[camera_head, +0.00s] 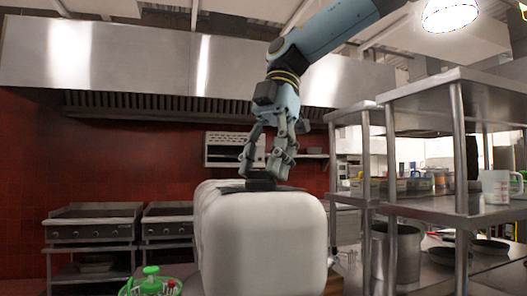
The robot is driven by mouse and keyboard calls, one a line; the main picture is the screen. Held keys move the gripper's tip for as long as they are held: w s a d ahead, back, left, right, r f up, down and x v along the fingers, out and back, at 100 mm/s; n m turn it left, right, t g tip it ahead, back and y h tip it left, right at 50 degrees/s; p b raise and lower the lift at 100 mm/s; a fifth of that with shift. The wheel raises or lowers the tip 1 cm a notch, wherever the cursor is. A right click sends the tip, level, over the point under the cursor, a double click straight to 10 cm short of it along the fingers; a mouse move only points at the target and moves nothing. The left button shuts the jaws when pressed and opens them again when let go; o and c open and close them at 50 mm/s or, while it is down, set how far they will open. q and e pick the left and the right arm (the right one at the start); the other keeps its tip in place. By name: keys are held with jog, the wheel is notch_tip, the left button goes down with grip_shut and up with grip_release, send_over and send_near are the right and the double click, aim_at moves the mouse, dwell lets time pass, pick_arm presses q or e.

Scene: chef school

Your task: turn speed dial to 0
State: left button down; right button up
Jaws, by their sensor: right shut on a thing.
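A large white rounded appliance (262,235) stands in the middle foreground. A dark speed dial (261,185) sits on its top. My right gripper (264,172) comes down from above and is shut on the dial, with its fingertips at the dial's sides. The dial's markings are too small to read, so its setting cannot be told. My left gripper is not in view.
A metal shelf unit (455,207) with pots and containers stands close on the right. A green-topped item (150,284) is at the lower left of the appliance. Griddles (92,226) and a steel hood (120,62) are behind.

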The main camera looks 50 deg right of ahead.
jog(key=shift+n, duration=0.3)
dwell(0.4)
jog(key=o, duration=1.2)
jog(key=v, duration=1.2)
jog(key=shift+w+a, duration=0.1)
jog(key=shift+w, duration=0.1)
